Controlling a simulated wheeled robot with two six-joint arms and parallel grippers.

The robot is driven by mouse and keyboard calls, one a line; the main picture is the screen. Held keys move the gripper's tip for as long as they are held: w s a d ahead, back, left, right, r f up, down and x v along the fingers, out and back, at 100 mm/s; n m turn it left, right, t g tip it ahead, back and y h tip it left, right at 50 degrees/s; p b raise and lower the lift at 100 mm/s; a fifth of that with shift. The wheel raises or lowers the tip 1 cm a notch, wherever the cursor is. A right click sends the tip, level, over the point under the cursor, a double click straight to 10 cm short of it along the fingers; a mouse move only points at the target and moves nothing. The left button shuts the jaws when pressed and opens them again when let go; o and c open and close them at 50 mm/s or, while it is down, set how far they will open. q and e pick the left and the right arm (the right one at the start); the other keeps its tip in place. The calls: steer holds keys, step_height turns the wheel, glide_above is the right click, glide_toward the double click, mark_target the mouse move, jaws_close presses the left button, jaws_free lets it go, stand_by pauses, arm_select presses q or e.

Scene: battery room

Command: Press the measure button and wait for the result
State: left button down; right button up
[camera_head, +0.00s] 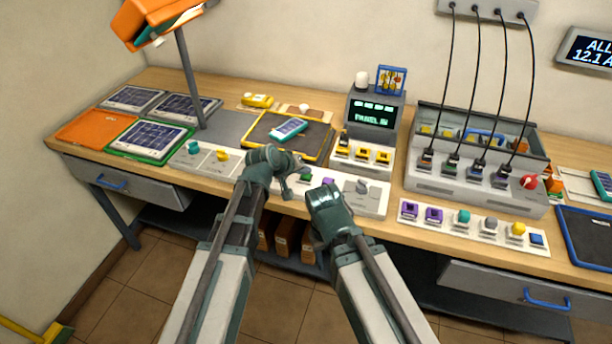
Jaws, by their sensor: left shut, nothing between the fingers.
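The tester (374,125) is a grey box with a green-lit screen that seems to read "PANEL IN". A white control strip (335,195) along the front of the bench carries green, purple and other coloured controls and a grey knob. I cannot tell which one is the measure button; part of the strip is behind my arms. My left gripper (291,183) is shut and empty, pointing down at the strip, left of the green button (306,177). Whether it touches is unclear. My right gripper (325,203) is in front of the strip, its fingers not clear.
A black mat with yellow edging (262,146) holds a small teal-and-white device (289,129). Solar panels (150,138) lie at left beside a lamp post (188,80). A grey charger box (475,185) with hanging cables stands at right. A row of coloured pieces lies before it.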

mark_target(304, 178)
arm_select(q)
steer(key=shift+f+b, duration=0.3)
steer(key=shift+r, duration=0.1)
stand_by(0.5)
steer(key=shift+r+p, duration=0.7)
steer(key=shift+p, duration=0.15)
step_height(304, 178, up, 5)
steer(key=p, duration=0.5)
stand_by(0.5)
